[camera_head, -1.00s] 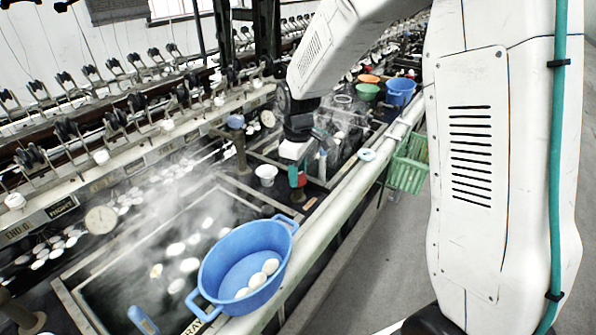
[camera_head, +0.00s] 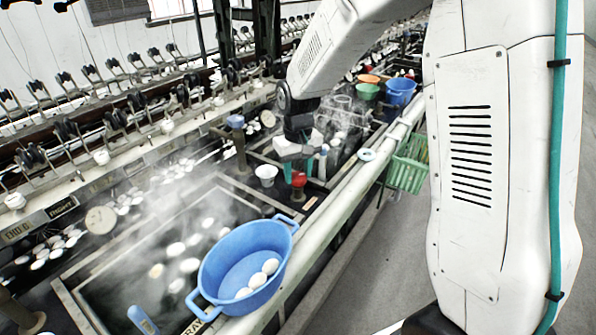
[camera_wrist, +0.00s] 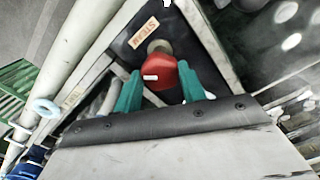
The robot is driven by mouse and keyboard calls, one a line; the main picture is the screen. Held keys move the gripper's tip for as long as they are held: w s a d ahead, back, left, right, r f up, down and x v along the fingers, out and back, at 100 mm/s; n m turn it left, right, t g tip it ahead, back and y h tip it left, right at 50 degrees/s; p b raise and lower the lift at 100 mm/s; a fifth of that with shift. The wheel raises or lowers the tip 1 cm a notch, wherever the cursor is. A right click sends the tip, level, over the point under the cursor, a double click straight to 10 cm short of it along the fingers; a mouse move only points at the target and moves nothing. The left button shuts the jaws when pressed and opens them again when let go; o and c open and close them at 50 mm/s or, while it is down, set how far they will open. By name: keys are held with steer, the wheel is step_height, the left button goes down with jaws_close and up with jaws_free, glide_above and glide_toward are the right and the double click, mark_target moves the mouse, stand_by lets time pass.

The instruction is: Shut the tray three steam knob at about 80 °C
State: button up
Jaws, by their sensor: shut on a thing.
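A red steam knob (camera_head: 299,179) stands on the basin's front frame, beside the steaming tray. In the wrist view the red knob (camera_wrist: 161,73) sits beside a "STEAM" label (camera_wrist: 143,35), with a white mark on its top. My gripper (camera_wrist: 159,78) has its green fingers on both sides of the knob, shut on it. In the head view my gripper (camera_head: 293,164) is at the knob, partly hidden by my wrist. A round dial (camera_head: 101,219) stands at the left tray; its reading is too small to tell. A blue thermometer (camera_head: 143,320) lies at the bottom; its reading is unclear.
A blue colander (camera_head: 212,272) with a few white cocoons stands on the front rim. A white cup (camera_head: 266,172) is close left of the gripper. A green basket (camera_head: 407,172) hangs at right. Steam drifts over the left tray.

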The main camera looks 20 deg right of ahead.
mark_target(298, 175)
steer(key=shift+m, duration=0.5)
steer(key=o, duration=1)
steer(key=shift+c, duration=0.2)
step_height(298, 175, up, 8)
steer(key=shift+f, duration=0.1)
